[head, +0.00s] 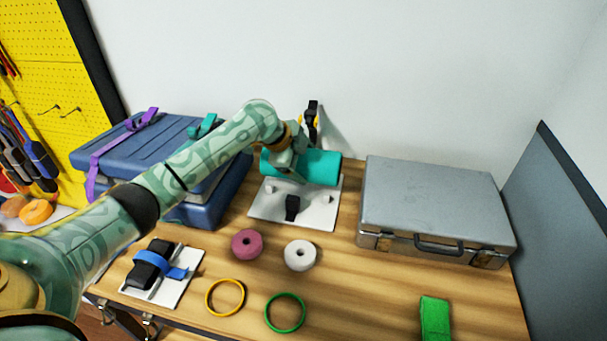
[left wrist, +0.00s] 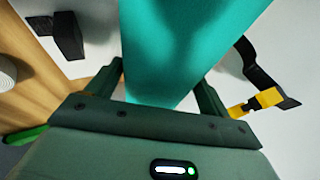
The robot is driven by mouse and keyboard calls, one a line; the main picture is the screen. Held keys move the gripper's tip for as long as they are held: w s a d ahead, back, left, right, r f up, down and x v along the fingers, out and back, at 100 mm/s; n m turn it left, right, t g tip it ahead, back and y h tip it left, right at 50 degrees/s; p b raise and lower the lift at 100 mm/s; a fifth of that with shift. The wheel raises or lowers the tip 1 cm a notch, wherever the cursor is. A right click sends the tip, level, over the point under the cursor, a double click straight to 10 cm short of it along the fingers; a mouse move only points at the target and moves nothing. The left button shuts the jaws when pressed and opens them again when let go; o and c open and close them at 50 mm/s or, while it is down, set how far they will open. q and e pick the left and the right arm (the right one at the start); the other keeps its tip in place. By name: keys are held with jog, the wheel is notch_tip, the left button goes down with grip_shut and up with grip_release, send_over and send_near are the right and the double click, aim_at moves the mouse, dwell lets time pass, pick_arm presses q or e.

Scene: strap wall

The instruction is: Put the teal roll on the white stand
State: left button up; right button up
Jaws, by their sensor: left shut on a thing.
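The teal roll (head: 318,167) is a thick cylinder lying on its side over the back part of the white stand (head: 318,214). My left gripper (head: 287,164) is shut on the roll near its left end. In the left wrist view the roll (left wrist: 185,50) lies between the two fingers of the left gripper (left wrist: 165,85). Whether the roll touches the stand or hangs just above it I cannot tell. A black strap with a yellow buckle (left wrist: 262,98) stands behind the roll, and a black block (head: 292,207) sits at the stand's front. The right gripper is not in view.
A blue case (head: 165,140) with purple and teal straps stands left of the stand, and a silver case (head: 430,200) stands right. Pink (head: 247,244) and white (head: 300,255) rolls, yellow (head: 225,297) and green (head: 285,312) rings lie in front.

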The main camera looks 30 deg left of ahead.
pick_arm(q)
notch_tip(320, 180, down, 4)
jog(key=shift+w+a+r+b, duration=0.1)
jog(key=shift+r+b, duration=0.05)
jog(key=shift+b, duration=0.65)
jog(key=shift+r, duration=0.2)
jog(key=o, duration=1.1)
jog(key=shift+f, duration=0.1)
jog(key=shift+r, duration=0.2)
jog(key=p+v, duration=0.5)
jog(key=v, duration=0.7)
jog(key=shift+f, duration=0.1)
